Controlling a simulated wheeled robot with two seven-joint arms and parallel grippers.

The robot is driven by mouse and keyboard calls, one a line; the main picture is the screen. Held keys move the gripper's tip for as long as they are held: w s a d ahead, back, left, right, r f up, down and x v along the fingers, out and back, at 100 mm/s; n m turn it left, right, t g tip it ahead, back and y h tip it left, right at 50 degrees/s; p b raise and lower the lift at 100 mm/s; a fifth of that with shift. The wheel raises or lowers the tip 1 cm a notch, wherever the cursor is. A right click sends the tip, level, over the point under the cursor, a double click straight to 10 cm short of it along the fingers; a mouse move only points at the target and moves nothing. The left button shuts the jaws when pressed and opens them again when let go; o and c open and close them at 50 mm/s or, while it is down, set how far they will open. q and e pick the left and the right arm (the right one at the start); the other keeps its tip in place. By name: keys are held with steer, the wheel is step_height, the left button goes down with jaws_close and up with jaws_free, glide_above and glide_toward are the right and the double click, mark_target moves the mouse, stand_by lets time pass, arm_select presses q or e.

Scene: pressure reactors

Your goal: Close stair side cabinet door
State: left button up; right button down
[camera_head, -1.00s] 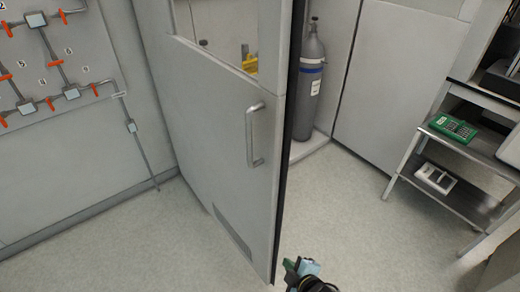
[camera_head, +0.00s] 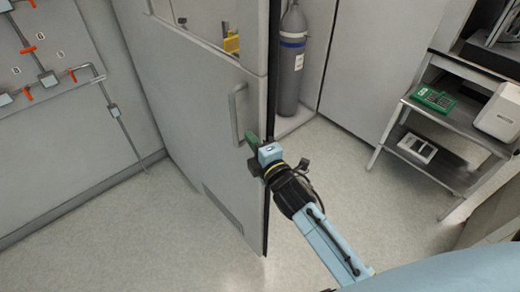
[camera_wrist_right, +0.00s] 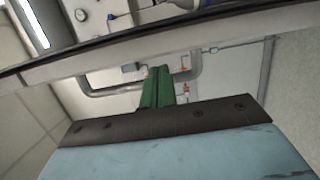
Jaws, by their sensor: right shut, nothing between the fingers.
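The grey cabinet door (camera_head: 190,120) stands open in the head view, with a window in its upper part and a vertical bar handle (camera_head: 236,115) near its free edge. My right gripper (camera_head: 252,140) reaches in from the lower right and overlaps the door's free edge just below and right of the handle. Its green fingers (camera_wrist_right: 158,88) are shut and empty. In the right wrist view they point toward the door edge and the handle (camera_wrist_right: 100,88); I cannot tell whether they touch. My left gripper is not in view.
A grey gas cylinder (camera_head: 291,60) stands inside the cabinet behind the door. A metal shelf rack (camera_head: 455,130) with instruments is at the right. A wall panel with red valves (camera_head: 40,60) is at the left. Floor (camera_head: 110,240) in front of the door is clear.

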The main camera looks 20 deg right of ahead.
steer(key=w, duration=0.2)
steer(key=shift+w+a, duration=0.2)
steer(key=shift+w, duration=0.2)
steer(key=shift+d, duration=0.15)
